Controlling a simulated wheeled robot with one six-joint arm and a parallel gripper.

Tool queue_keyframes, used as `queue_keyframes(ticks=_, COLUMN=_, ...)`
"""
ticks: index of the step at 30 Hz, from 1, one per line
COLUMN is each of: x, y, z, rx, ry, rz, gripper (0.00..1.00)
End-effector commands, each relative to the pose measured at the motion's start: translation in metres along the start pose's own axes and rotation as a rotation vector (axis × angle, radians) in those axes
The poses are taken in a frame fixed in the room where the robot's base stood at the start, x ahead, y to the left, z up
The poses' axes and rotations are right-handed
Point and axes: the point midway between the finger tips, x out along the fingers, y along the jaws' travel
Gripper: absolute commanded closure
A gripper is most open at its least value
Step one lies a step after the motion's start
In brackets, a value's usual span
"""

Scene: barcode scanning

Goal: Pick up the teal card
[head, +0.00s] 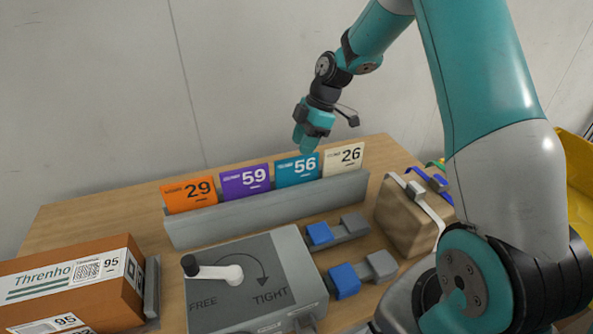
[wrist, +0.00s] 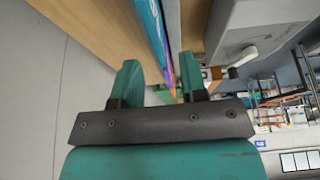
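The teal card (head: 297,168), marked 56, stands upright in a long grey rack (head: 270,212), between a purple card (head: 245,181) marked 59 and a cream card (head: 344,158) marked 26. My gripper (head: 305,147) points down just above the teal card's top edge. In the wrist view, my gripper (wrist: 160,76) is open, with its two teal fingers apart. The edge of a blue-teal card (wrist: 152,28) runs in the gap between them. Whether the fingers touch it, I cannot tell.
An orange card (head: 189,195) marked 29 stands at the rack's left end. In front are a grey dial box (head: 258,284) and blue-and-grey blocks (head: 344,281). A brown strapped parcel (head: 406,222) is right of the rack, and a labelled carton (head: 75,282) is at left.

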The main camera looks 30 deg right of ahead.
Motion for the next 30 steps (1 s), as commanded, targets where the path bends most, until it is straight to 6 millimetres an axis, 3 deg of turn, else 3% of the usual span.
queue_keyframes(ticks=8, x=0.023, y=0.0, z=0.0, rx=0.001, ry=0.0, rz=-0.002, gripper=0.61)
queue_keyframes(ticks=18, x=0.067, y=0.004, z=0.004, rx=0.001, ry=0.0, rz=-0.001, gripper=0.61)
queue_keyframes(ticks=30, x=0.07, y=0.004, z=0.004, rx=0.002, ry=0.0, rz=0.001, gripper=0.61)
